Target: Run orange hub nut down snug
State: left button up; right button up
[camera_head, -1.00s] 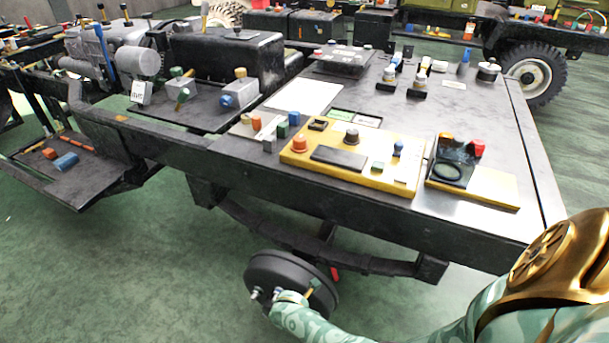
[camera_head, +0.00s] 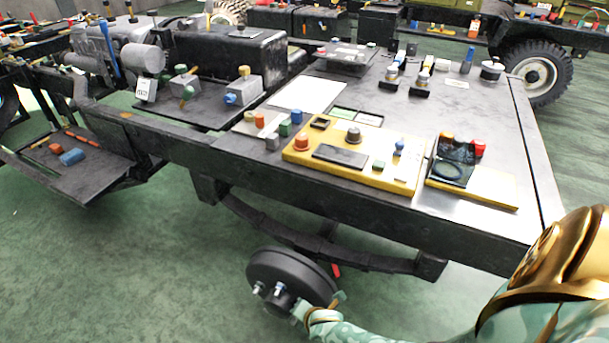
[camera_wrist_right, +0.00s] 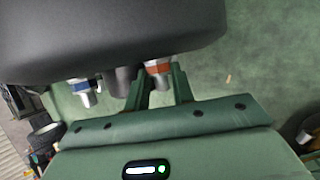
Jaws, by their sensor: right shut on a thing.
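The black wheel hub drum (camera_head: 283,268) hangs under the chassis frame, and its underside edge fills the top of the right wrist view (camera_wrist_right: 100,35). The orange hub nut (camera_wrist_right: 158,67) sits on a stud at the hub face. My right gripper (camera_wrist_right: 161,78) is shut on it, one green finger on each side. In the head view my right gripper (camera_head: 318,308) is at the hub's lower right, and the orange nut is hidden. A blue-ringed nut (camera_wrist_right: 83,86) sits on another stud, left of the fingers; it also shows in the head view (camera_head: 278,288). My left gripper is out of view.
A dark centre hub (camera_wrist_right: 120,80) stands close to the left finger. The leaf spring (camera_head: 310,240) and frame rail (camera_head: 330,195) run above the drum. A yellow board (camera_head: 350,160) with several parts lies on the deck. The green floor around the drum is clear.

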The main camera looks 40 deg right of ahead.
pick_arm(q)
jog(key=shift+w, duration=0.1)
pick_arm(e)
jog(key=o, duration=0.7)
